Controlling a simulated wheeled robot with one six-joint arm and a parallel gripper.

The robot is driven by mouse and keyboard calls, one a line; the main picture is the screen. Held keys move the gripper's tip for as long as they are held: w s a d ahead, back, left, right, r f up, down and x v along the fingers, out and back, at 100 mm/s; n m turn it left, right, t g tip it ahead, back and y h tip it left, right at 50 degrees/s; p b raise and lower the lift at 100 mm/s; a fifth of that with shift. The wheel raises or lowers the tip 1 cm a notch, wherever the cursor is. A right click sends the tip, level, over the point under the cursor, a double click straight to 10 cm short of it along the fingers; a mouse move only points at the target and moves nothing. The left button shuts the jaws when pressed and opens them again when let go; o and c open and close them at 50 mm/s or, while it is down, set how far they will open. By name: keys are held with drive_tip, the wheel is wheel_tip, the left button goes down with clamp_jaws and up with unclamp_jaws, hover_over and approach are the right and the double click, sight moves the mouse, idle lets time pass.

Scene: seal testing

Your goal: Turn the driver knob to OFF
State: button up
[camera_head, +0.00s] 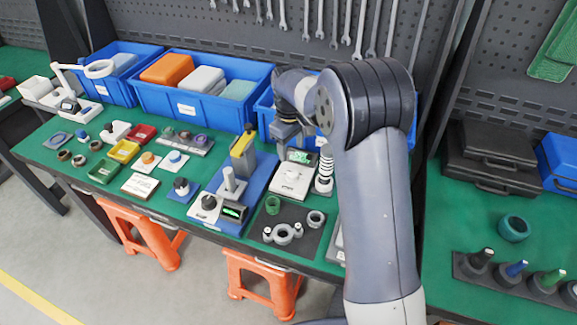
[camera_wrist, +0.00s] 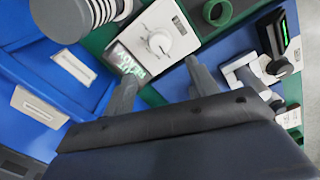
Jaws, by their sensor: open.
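A white control box (camera_head: 284,189) with a pale round dial knob (camera_head: 291,174) stands on the green bench, a lit green display behind it. In the wrist view this knob (camera_wrist: 158,43) has a scale around it and lies just beyond my fingertips. My gripper (camera_head: 288,137) is above and behind the box; in the wrist view its two fingers (camera_wrist: 160,78) are apart, with nothing between them. No readable label tells which is the driver knob or shows OFF.
A ribbed post (camera_head: 325,168) stands right of the white box. A grey plate (camera_head: 300,243) with rings lies in front. A yellow-and-grey upright unit (camera_head: 243,154) is to the left. Blue bins (camera_head: 204,104) line the back, close to my gripper.

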sight(292, 172)
drive_tip(key=f, duration=0.5)
drive_tip(key=f+p, duration=0.1)
drive_tip(key=f, duration=0.4)
drive_tip(key=shift+w+d, duration=0.1)
drive_tip(key=shift+d, duration=0.1)
drive_tip(key=shift+c, duration=0.2)
drive_tip(key=c, duration=0.9)
